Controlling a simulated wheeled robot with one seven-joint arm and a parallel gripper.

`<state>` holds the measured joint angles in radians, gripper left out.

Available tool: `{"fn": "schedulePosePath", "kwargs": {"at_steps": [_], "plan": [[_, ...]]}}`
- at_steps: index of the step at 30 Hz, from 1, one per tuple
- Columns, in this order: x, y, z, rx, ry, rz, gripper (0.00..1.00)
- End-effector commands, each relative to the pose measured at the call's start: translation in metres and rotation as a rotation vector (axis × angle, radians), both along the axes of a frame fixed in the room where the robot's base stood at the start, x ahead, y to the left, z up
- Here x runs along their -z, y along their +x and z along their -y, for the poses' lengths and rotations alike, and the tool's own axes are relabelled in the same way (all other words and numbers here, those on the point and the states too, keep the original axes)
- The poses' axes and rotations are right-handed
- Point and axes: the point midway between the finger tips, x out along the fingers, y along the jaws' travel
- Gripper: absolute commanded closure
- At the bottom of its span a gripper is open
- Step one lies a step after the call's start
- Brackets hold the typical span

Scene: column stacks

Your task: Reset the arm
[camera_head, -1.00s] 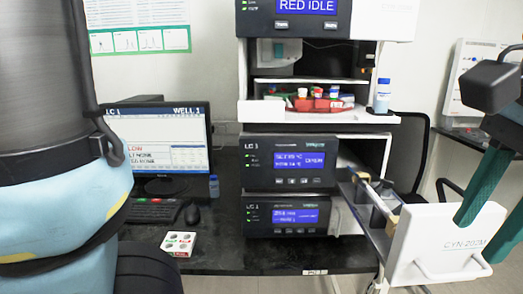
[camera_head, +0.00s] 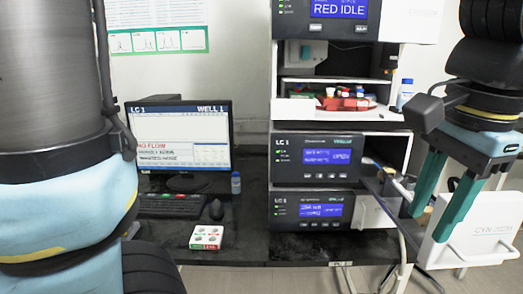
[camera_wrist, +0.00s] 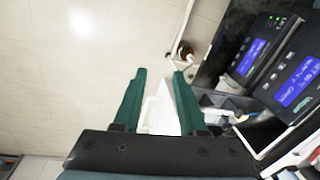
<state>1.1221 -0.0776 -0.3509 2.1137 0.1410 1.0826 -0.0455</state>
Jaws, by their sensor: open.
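My gripper (camera_head: 427,225) is at the right of the head view, pointing down, with its two green fingers apart and nothing between them. It stands in front of the pulled-out drawer with the white front panel (camera_head: 485,235) marked CYN-202M and hides part of it. In the wrist view the two green fingers (camera_wrist: 159,72) are spread, with part of a white panel (camera_wrist: 160,112) showing beyond and between them. I cannot tell the exact gap to the panel.
The instrument stack (camera_head: 313,155) with lit blue screens stands left of my gripper. A red rack of vials (camera_head: 345,102) and a bottle (camera_head: 405,95) sit on its shelf.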

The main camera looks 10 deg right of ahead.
Motion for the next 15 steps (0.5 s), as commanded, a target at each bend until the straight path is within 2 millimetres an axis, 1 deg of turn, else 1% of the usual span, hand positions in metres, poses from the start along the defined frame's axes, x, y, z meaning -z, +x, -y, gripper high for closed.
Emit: {"fn": "schedulePosePath", "kwargs": {"at_steps": [1,5,8,11,12,14,15], "plan": [[0.006,0.014,-0.004,-0.04,-0.001,-0.007,0.59],[0.021,0.049,-0.015,-0.151,-0.013,-0.024,0.59],[0.036,0.082,-0.03,-0.258,-0.026,-0.037,0.59],[0.054,0.123,-0.056,-0.406,-0.048,-0.052,0.59],[0.063,0.141,-0.07,-0.477,-0.058,-0.058,0.59],[0.077,0.166,-0.096,-0.588,-0.075,-0.065,0.59],[0.086,0.181,-0.114,-0.662,-0.088,-0.068,0.59]]}}
